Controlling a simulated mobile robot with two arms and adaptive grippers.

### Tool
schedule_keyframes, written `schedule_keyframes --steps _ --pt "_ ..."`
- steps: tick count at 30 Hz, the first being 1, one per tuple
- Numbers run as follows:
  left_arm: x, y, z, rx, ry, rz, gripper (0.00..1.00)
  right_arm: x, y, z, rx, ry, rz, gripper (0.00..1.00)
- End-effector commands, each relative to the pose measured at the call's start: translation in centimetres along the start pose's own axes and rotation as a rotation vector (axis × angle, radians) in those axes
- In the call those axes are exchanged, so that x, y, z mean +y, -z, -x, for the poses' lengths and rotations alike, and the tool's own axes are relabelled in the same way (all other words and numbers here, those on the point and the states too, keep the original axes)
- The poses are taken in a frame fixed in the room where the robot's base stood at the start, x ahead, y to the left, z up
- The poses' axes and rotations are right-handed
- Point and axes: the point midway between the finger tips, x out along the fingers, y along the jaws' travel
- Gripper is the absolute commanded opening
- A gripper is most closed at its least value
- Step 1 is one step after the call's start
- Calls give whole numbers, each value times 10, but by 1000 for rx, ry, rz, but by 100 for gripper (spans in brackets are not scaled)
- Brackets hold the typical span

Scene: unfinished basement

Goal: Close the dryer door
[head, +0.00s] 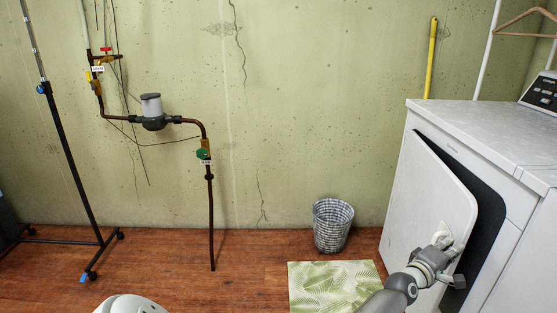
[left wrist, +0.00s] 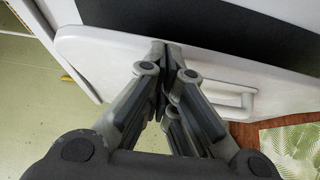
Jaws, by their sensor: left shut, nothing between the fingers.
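The white dryer (head: 470,128) stands at the right of the head view. Its white door (head: 425,195) is ajar, with a dark gap (head: 488,200) showing between door and body. My left gripper (head: 446,250) is at the outer face of the door, close to its free edge and the handle. In the left wrist view, the gripper (left wrist: 166,62) is shut and empty, its fingertips at the door panel (left wrist: 100,55) near the edge; contact is hard to tell. The recessed handle (left wrist: 235,105) lies just right of the fingers. My right gripper is not in view.
A woven basket (head: 332,232) stands by the wall, left of the dryer. A green leaf-pattern mat (head: 325,285) lies in front of it. Copper pipes with a meter (head: 152,112) run along the wall. A black rack (head: 75,170) stands at left. The middle floor is clear.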

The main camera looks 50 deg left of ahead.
Motion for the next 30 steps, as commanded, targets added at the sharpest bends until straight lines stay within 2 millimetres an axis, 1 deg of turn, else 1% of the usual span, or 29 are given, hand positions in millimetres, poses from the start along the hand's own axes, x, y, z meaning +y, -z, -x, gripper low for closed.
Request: schedule_keyframes --steps 3,9,23,30 --pt "0 -4 -7 0 0 0 0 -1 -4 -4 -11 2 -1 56" --pt "0 -6 -11 0 1 0 0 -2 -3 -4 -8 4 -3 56" --pt "0 -7 -11 0 1 0 0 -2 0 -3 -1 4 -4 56" --pt "0 -8 -8 -1 1 0 0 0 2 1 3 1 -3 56"
